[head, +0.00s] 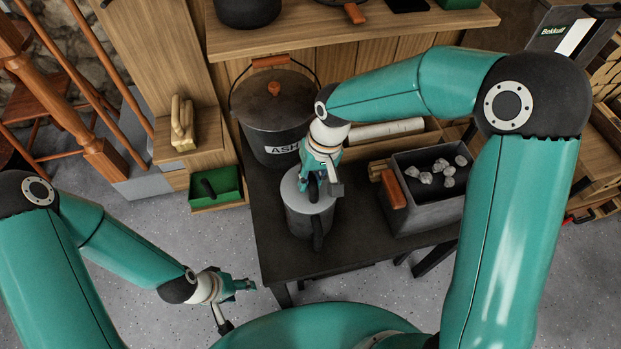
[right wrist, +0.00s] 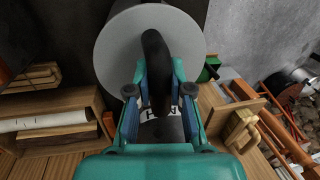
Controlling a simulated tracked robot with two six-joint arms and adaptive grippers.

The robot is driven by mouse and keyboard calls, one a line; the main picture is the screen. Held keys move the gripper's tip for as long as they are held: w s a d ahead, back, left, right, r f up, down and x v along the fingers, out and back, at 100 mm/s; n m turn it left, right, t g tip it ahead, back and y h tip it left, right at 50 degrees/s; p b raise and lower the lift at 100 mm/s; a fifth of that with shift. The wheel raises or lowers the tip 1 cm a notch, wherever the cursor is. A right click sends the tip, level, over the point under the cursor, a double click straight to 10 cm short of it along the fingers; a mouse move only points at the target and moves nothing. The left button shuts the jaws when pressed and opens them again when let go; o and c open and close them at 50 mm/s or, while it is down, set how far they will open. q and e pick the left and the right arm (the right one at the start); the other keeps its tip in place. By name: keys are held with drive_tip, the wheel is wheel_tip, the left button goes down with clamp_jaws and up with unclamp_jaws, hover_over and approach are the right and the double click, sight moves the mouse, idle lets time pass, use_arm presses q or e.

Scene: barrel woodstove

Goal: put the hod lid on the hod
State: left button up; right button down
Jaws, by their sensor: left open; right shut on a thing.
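The hod lid (head: 291,190) is a light grey disc with a black arched handle. My right gripper (head: 319,186) is shut on that handle from above. In the right wrist view the lid (right wrist: 118,52) fills the top middle, its black handle between the fingers of my right gripper (right wrist: 160,90). The hod (head: 298,222), a grey cylinder with a dark side handle, stands on the dark table directly under the lid. I cannot tell whether the lid touches its rim. My left gripper (head: 240,304) is open and empty, low at the left, off the table.
A dark ash bucket (head: 262,110) with a bail handle stands behind the hod on the dark table (head: 345,250). A dark box (head: 425,213) holding several pale lumps is to the right. A green tray (head: 228,186) sits at the left. The table's front is clear.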

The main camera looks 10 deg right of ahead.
idle(0.4)
drive_tip(key=c, duration=0.7)
unclamp_jaws()
drive_tip(key=shift+o, duration=0.2)
drive_tip(key=shift+p+v, duration=2.45)
drive_tip(key=shift+v, duration=1)
drive_tip(key=shift+r, duration=0.1)
